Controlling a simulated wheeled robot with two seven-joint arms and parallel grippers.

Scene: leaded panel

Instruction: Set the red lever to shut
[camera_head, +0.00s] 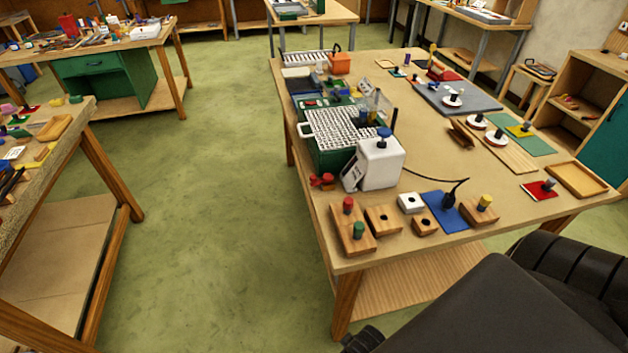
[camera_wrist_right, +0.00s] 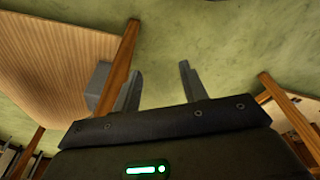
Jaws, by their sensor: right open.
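A small red fitting (camera_head: 322,180) sits at the near left edge of the main table, beside the white box with a blue knob (camera_head: 380,165). It may be the red lever, but it is too small to tell its shape or setting. My right gripper (camera_wrist_right: 160,88) is open and empty in the right wrist view, with green floor between and beyond its fingers. No lever shows in that view. In the head view my dark arm covers the lower right, below the table's near edge. My left gripper is not in view.
The main table (camera_head: 440,165) holds a green unit with a white grid (camera_head: 345,130), wooden peg blocks (camera_head: 352,230) and a black cable (camera_head: 435,178) near the front. A table leg (camera_wrist_right: 120,65) stands close to my right gripper. Green floor (camera_head: 215,200) is clear to the left.

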